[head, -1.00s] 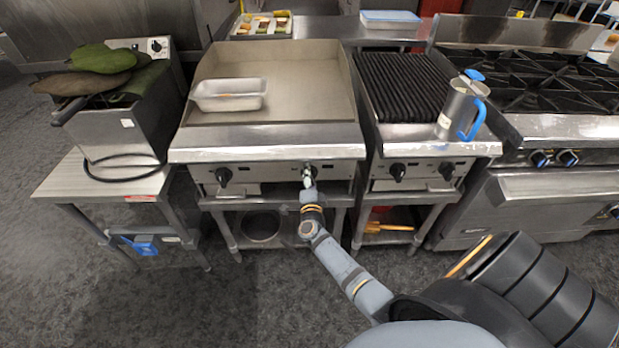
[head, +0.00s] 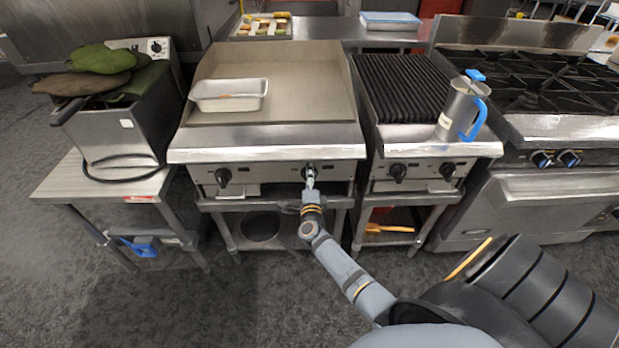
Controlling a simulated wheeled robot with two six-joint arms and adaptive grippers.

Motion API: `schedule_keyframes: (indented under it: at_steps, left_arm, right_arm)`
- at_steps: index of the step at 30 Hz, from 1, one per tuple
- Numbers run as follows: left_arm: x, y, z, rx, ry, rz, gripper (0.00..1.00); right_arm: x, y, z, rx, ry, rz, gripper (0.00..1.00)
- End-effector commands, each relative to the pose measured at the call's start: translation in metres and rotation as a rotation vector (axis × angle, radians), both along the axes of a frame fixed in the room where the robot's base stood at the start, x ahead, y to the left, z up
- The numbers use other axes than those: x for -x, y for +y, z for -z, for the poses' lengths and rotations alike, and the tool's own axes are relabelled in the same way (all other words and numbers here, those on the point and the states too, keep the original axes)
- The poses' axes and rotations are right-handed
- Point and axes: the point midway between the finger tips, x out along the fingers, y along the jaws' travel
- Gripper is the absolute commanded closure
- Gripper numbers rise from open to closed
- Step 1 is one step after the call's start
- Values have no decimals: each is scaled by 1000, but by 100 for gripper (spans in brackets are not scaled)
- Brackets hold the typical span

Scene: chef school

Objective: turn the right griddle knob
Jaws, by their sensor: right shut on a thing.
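The flat-top griddle (head: 290,95) stands in the middle, with two black knobs on its front panel. The left griddle knob (head: 223,177) is uncovered. The right griddle knob (head: 309,168) is mostly hidden behind my right gripper (head: 310,178), with its dark upper part showing. My right gripper is at the panel, shut on the right knob, its arm reaching up from the lower right. How far the knob is turned is too small to tell. My left gripper is not in view.
A metal pan (head: 229,96) rests on the griddle's left side. A charbroiler (head: 403,88) with its own knobs stands close on the right, with a metal pitcher (head: 461,108) on its right edge. A fryer (head: 125,118) sits on a table at left. Front floor is clear.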

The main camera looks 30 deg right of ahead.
Motion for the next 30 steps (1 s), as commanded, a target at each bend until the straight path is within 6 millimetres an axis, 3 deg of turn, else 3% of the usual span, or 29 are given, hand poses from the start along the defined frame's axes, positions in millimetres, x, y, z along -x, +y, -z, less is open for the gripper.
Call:
schedule_keyframes:
  at_steps: [2,3,7,19,30]
  left_arm:
    - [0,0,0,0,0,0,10]
    - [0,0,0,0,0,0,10]
    - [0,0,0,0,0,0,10]
    - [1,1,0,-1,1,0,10]
    - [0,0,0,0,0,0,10]
  right_arm:
    - [0,0,1,-1,0,0,75]
    - [0,0,1,-1,0,0,40]
    - [0,0,1,-1,1,0,22]
    - [6,4,1,-1,2,0,21]
    - [77,47,2,-3,4,1,21]
